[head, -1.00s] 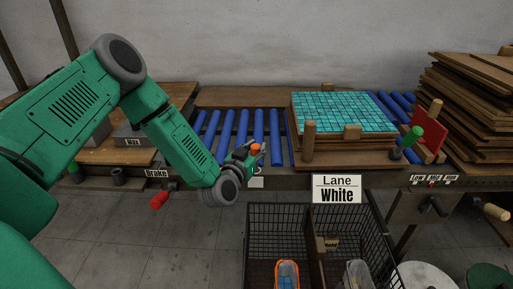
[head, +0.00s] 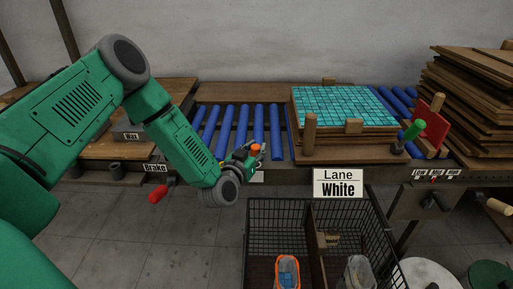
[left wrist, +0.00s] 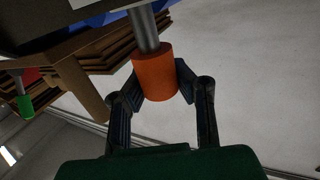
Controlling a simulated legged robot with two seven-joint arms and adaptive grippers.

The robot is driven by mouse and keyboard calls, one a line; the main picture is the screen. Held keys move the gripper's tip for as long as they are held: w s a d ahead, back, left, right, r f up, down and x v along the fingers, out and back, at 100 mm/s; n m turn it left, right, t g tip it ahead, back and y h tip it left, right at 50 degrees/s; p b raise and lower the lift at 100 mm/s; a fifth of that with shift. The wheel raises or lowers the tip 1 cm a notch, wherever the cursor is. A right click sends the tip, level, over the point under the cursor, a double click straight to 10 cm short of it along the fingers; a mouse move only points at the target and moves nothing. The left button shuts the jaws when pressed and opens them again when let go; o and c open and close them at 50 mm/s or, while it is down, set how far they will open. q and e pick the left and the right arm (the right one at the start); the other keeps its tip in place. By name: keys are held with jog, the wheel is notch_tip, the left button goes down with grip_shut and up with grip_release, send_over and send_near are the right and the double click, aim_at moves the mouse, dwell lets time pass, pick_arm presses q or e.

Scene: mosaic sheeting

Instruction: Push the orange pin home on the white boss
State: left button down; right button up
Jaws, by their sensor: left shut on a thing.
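The orange pin (head: 255,148) is in my left gripper (head: 254,154), just in front of the roller table's front edge. In the left wrist view the orange part (left wrist: 155,75) is a short cylinder, and the fingers of my left gripper (left wrist: 156,88) are shut on its sides. A grey metal shaft (left wrist: 146,30) runs from it toward the dark frame at the top of that view. The shaft's far end is hidden, so I cannot tell how it is seated. A small white patch (head: 257,177) shows below the gripper; I cannot tell whether it is the boss. My right gripper is not in view.
A stack of boards with a teal mosaic sheet (head: 343,104) stands right of the gripper, behind a wooden post (head: 310,134). Blue rollers (head: 243,128) lie behind it. A wire basket (head: 250,240) and the Lane White sign (head: 338,184) are below right. A red brake handle (head: 157,193) is left.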

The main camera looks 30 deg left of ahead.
pick_arm(q)
jog(key=shift+f+b, duration=1.1)
jog(key=shift+f, duration=0.4)
jog(key=c, duration=1.3)
grip_release()
jog(key=shift+s, duration=0.25)
jog(key=s+d, duration=0.1)
jog(key=s, duration=1)
jog(key=shift+s+d, duration=0.15)
jog(key=shift+d, duration=0.1)
jog(key=shift+r, duration=0.1)
